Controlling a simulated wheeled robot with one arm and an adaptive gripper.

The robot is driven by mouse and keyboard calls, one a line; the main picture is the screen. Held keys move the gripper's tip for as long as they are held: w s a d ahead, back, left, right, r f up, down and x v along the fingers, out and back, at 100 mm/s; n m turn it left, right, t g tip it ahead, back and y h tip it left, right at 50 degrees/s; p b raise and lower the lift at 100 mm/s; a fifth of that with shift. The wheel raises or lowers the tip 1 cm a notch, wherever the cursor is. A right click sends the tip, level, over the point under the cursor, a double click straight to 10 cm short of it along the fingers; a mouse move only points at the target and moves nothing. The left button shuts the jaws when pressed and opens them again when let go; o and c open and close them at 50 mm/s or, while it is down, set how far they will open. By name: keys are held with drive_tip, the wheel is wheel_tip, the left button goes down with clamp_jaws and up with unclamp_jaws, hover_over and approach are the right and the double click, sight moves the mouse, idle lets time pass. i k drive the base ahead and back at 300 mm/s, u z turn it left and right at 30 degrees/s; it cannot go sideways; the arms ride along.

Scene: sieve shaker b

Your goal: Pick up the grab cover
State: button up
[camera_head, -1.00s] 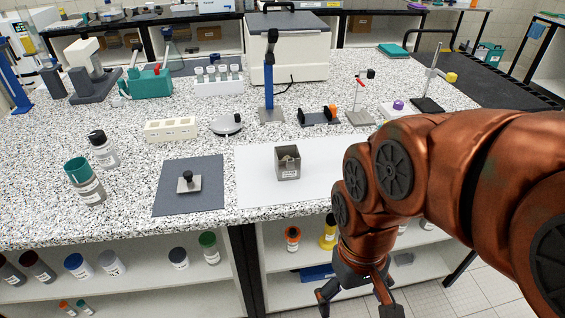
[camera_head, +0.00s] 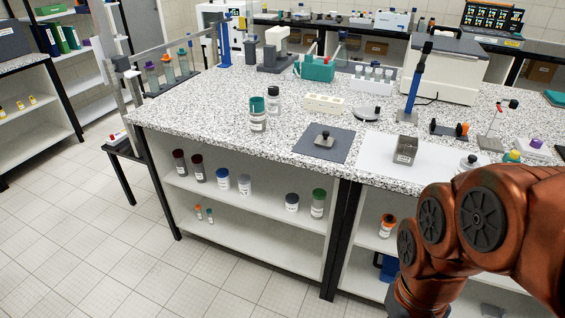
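What looks like the grab cover, a small square grey plate with a black knob (camera_head: 323,141), lies on a dark grey mat (camera_head: 341,152) near the bench's front edge. To its right, an open grey box (camera_head: 405,151) with a label stands on a white sheet (camera_head: 376,160). My copper arm reaches in from the lower right, in front of the bench and apart from the cover. Its end runs out of the bottom of the picture, so the gripper's fingers do not show.
A teal-capped bottle (camera_head: 258,116) and a dark-capped bottle (camera_head: 273,99) stand left of the mat. A cream block with holes (camera_head: 324,104) and a round grey dish (camera_head: 367,113) lie behind it. Bottles line the shelf below.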

sight(324, 140)
drive_tip(key=z, duration=0.3)
drive_tip(key=k, duration=0.3)
drive_tip(key=u, duration=1.65)
drive_tip(key=i, duration=1.25)
drive_tip(key=z, duration=0.6)
drive_tip(key=i, duration=1.05)
drive_tip(key=z, duration=0.85)
